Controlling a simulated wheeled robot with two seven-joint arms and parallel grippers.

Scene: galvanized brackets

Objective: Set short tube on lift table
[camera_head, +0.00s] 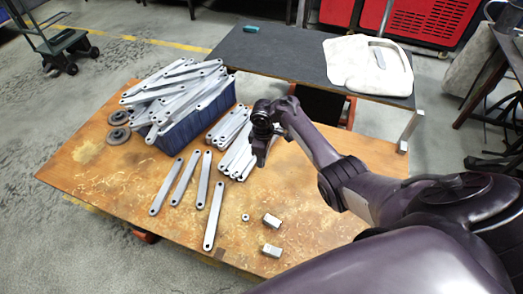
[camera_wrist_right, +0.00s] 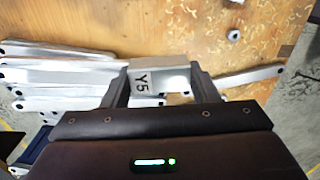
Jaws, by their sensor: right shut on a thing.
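My right gripper (camera_head: 261,158) is above the wooden tabletop (camera_head: 110,187), near the middle stack of flat brackets. In the right wrist view its two fingers (camera_wrist_right: 163,82) are shut on a short metal tube (camera_wrist_right: 172,72) with a "Y5" label on one face. The tube is hard to make out in the head view, where the gripper covers it. Two more short tubes (camera_head: 272,221) (camera_head: 271,250) lie at the front of the wooden top. A dark-topped table (camera_head: 285,52) with an orange-red frame stands behind. My left gripper is not in view.
A blue bin (camera_head: 187,133) heaped with long brackets stands on the wooden top. Several loose brackets (camera_head: 184,182), a small ring (camera_head: 245,217) and round discs (camera_head: 118,135) lie around it. A white pad (camera_head: 345,65) covers the dark table's right part; its middle is clear.

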